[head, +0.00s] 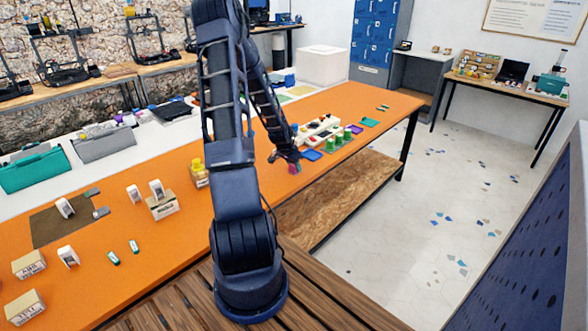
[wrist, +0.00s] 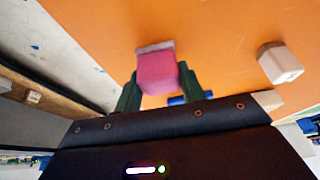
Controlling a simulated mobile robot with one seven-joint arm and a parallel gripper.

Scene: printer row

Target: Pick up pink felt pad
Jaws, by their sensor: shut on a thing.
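The pink felt pad (wrist: 157,75) sits between the two dark green fingers of my gripper (wrist: 160,84) in the wrist view. It shows as a thick pink piece with a greyish far edge. My gripper is shut on it, with a finger on either side. In the head view my gripper (head: 286,157) is over the front edge of the orange table, and the pad (head: 294,168) is a small pink patch just below it. I cannot tell whether the pad touches the table.
The orange table (head: 366,96) runs from near left to far right. A blue pad (head: 311,155), green spools (head: 338,139) and a purple piece (head: 356,129) lie right of my gripper. A white block (wrist: 280,63) is close by in the wrist view. The floor at right is open.

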